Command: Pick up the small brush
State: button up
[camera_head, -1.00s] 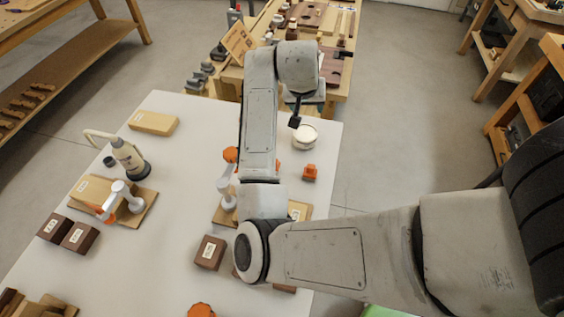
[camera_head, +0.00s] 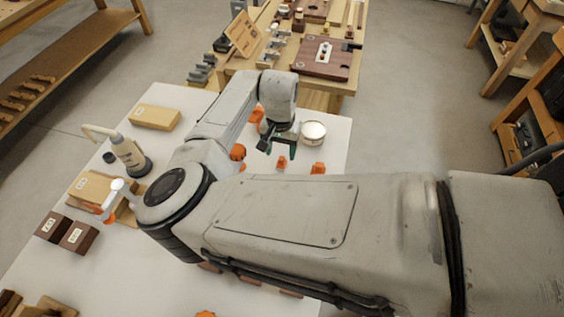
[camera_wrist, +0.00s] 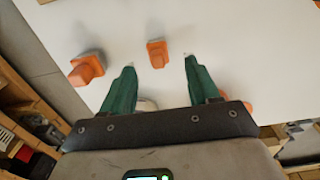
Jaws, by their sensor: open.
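My gripper (camera_head: 278,149) is open and empty over the right part of the white table (camera_head: 215,110). In the wrist view its two green fingers (camera_wrist: 160,63) point at the table with a gap between them. A small orange piece (camera_wrist: 157,54) shows between the fingertips, apart from both. A second orange piece (camera_wrist: 87,69) lies left of the fingers. In the head view, orange pieces (camera_head: 282,163) and (camera_head: 318,168) stand just below and right of my gripper. I cannot tell any of these, or anything else here, to be the small brush; my arm hides part of the table.
A round white tin (camera_head: 313,131) stands right of my gripper. A wooden block (camera_head: 155,117), a beige lamp-like tool (camera_head: 128,152) and dark brown blocks (camera_head: 78,236) are on the left. A wooden bench (camera_head: 245,80) with tools stands beyond the table.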

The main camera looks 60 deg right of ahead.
aim_at(282, 158)
jog(key=shift+s+f+p, duration=0.15)
jog(key=shift+f+p, duration=0.4)
jog(key=shift+f, duration=2.3)
jog(key=c, duration=1.1)
jog(key=shift+r, duration=0.1)
